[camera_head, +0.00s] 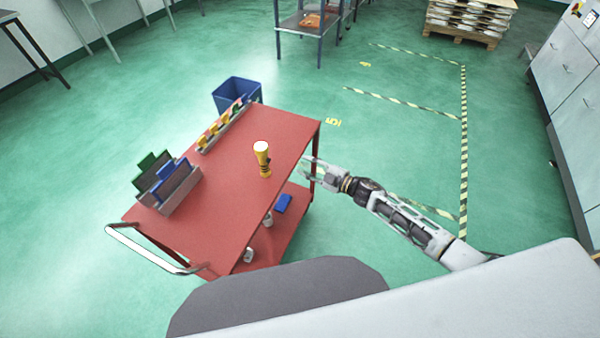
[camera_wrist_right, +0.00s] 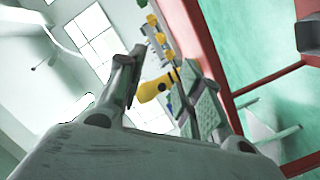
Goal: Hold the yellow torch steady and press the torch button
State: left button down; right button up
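The yellow torch (camera_head: 263,163) stands upright on the red cart (camera_head: 232,222), with its pale lens end up. A small dark spot shows on its right side; I cannot tell whether this is the button. My right gripper (camera_head: 307,169) is open and empty, to the right of the torch and apart from it, near the cart's right edge. In the right wrist view the torch (camera_wrist_right: 154,89) shows beyond and between the two spread fingers of this gripper (camera_wrist_right: 163,65). My left gripper is not in view.
A grey rack (camera_head: 178,187) with blue and green panels stands on the cart's left part. A row of small coloured items (camera_head: 222,125) lies along the far left edge. A blue bin (camera_head: 238,92) stands behind the cart. The cart top around the torch is clear.

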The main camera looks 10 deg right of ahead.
jog(key=s+a+r+g+y, duration=0.2)
jog(key=s+a+y, duration=0.1)
jog(key=shift+s+a+r+n, duration=0.1)
jog(key=shift+s+r+n, duration=0.05)
jog(key=shift+n, duration=0.25)
jog(key=shift+a, duration=0.1)
